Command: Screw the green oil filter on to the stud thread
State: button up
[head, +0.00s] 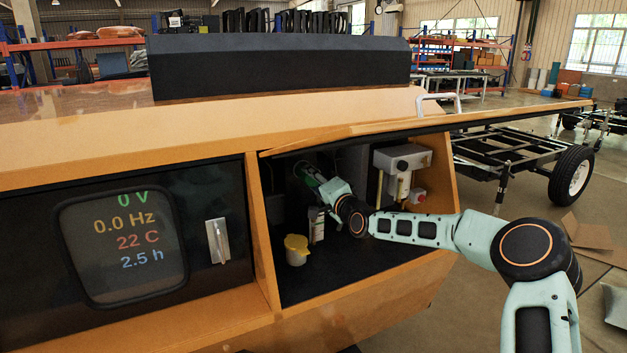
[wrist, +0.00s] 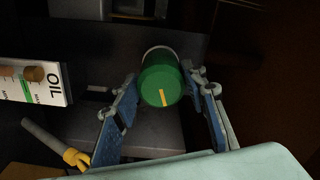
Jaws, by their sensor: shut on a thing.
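The green oil filter (wrist: 160,82) is a short cylinder with a yellow stripe on its near end, seen in the middle of the wrist view. My gripper (wrist: 163,90) has one blue-padded finger on each side of it and is shut on it. In the head view the filter (head: 304,172) is a small green shape at the back left of the open compartment, at the tip of my gripper (head: 318,182). A pale rim shows behind the filter's far end in the wrist view. The stud thread is hidden, so I cannot tell whether the filter touches it.
An oil level gauge (wrist: 30,82) is at the left of the wrist view, above a grey rod with a yellow end (wrist: 75,157). A yellow-capped container (head: 296,250) stands on the compartment floor. A grey box (head: 402,160) is on the right, near the orange frame.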

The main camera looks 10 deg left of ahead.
jog(key=shift+w+r+m, duration=0.15)
jog(key=shift+r+m, duration=0.2)
jog(key=shift+m, duration=0.35)
jog(key=o, duration=1)
jog(key=shift+r, duration=0.1)
jog(key=o, duration=0.5)
jog(key=shift+f, duration=0.3)
jog(key=shift+f, duration=0.15)
